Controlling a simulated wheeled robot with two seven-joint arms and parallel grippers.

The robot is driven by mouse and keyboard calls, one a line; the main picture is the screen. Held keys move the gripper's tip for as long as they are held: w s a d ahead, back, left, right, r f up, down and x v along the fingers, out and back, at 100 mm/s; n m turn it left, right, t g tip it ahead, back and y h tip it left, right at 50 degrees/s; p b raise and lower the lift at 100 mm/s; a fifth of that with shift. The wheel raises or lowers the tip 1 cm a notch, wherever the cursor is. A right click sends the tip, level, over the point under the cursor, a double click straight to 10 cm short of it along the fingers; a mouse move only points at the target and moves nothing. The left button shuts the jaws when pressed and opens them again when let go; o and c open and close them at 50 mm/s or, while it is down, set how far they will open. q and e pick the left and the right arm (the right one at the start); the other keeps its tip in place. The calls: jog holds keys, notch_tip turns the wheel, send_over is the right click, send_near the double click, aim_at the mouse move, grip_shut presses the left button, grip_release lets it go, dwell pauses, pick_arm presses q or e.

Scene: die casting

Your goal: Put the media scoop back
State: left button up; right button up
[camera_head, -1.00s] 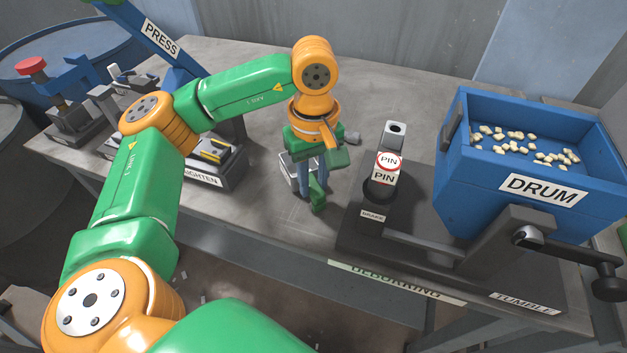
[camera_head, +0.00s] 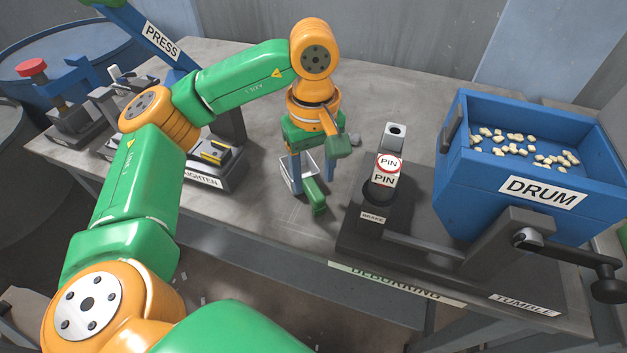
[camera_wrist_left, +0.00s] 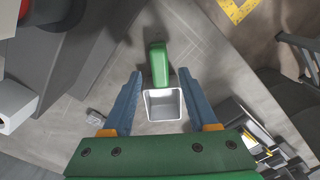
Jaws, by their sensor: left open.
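The media scoop, a pale open box (camera_head: 290,181) with a green handle (camera_head: 316,200), sits on the grey bench. My left gripper (camera_head: 312,175) is over it, open and pointing down. In the left wrist view, the open gripper (camera_wrist_left: 160,75) has one blue finger on each side of the scoop. The handle (camera_wrist_left: 159,60) points away from the gripper's palm, and the empty scoop bowl (camera_wrist_left: 162,104) lies between the fingers. The fingers look apart from the scoop. My right gripper is not in view.
The blue drum (camera_head: 455,185) with pale media stands at the right, its crank in front. The PIN post (camera_head: 385,178) stands just right of the scoop. The press and straightening fixture (camera_head: 205,170) are at the left. Bare bench lies behind the gripper.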

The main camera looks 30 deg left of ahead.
pick_arm(q)
notch_tip(320, 180, up, 10)
jog(key=p, duration=0.3)
jog(key=shift+f, duration=0.25)
